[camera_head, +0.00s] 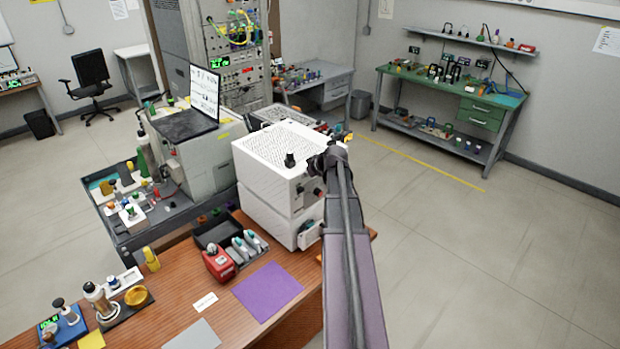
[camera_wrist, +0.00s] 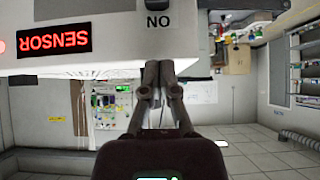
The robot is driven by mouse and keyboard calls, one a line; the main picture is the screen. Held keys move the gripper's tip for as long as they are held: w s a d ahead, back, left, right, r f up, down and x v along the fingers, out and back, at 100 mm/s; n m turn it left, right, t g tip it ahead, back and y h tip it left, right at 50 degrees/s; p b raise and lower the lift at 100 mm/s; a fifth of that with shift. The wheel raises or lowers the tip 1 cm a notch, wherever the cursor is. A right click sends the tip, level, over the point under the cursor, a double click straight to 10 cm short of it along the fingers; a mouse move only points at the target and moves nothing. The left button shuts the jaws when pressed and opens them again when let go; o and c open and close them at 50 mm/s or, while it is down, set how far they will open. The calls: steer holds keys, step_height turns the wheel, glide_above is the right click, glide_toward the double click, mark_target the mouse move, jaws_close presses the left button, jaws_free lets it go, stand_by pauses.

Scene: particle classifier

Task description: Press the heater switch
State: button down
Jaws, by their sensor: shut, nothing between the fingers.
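A white box-shaped device (camera_head: 275,160) stands on the wooden table, with dark knobs on its right-hand face. My gripper (camera_head: 328,158) is at the upper right edge of this device. In the wrist view my gripper (camera_wrist: 158,66) is shut and empty, its fingertips close to a white panel (camera_wrist: 100,28). The panel shows upside down, with a red lit SENSOR display (camera_wrist: 56,40) and an ON label. A dark switch-like part (camera_wrist: 157,4) is cut off at the top edge beside that label. I cannot tell whether it is the heater switch, or whether the fingertips touch the panel.
The wooden table (camera_head: 165,320) holds a purple mat (camera_head: 268,290), a red device (camera_head: 219,264) and a dark tray with pipette-like items. A grey cart (camera_head: 150,232) with a laptop stands behind. A green workbench (camera_head: 450,90) is at the back right. Floor to the right is clear.

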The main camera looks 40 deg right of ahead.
mark_target(302, 191)
steer(key=shift+b+x, duration=0.65)
steer(key=shift+x, duration=0.55)
steer(key=shift+s+f+b, duration=0.1)
steer(key=shift+f+b, duration=1.7)
steer(key=shift+f, duration=0.1)
steer(key=shift+f, duration=0.1)
step_height(302, 191, down, 3)
steer(key=b, duration=0.3)
steer(key=shift+r, duration=0.3)
step_height(302, 191, up, 4)
steer(key=p, duration=0.4)
steer(key=p+v, duration=0.7)
steer(key=v, duration=0.3)
